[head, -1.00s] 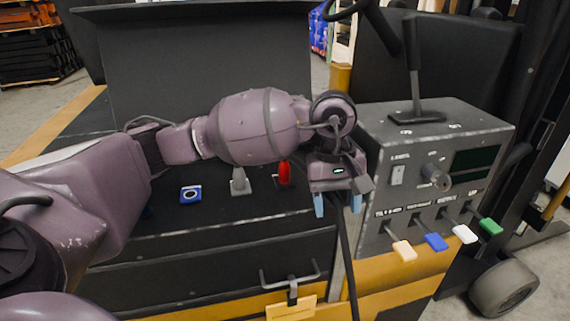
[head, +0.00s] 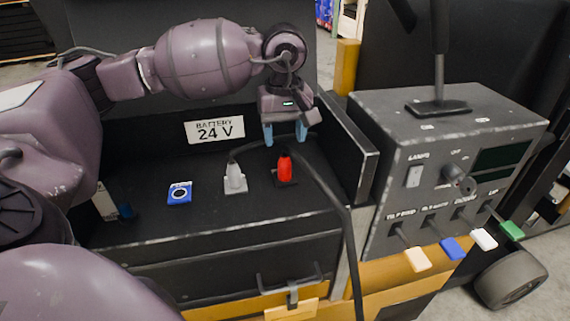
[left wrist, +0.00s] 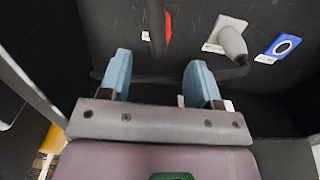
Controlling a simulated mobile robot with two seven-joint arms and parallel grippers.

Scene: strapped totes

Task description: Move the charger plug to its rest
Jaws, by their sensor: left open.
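In the head view a grey plug (head: 235,180) stands on a pale plate on the black deck, and a dark cable leaves its top. A red plug-shaped piece (head: 285,168) stands to its right on a dark base. I cannot tell for certain which is the charger plug or which spot is its rest. My left gripper (head: 286,136) is open and empty, fingers down, just above and behind the red piece. In the left wrist view the grey plug (left wrist: 232,44) and the red piece (left wrist: 168,27) lie beyond the open fingertips. My right gripper is not in view.
A thick black cable (head: 345,225) runs over the deck's front edge. A blue tag with a ring (head: 180,193) lies left of the grey plug. A low wall (head: 350,150) and a control box (head: 440,150) with coloured levers stand at right. A "BATTERY 24 V" label (head: 214,131) is behind.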

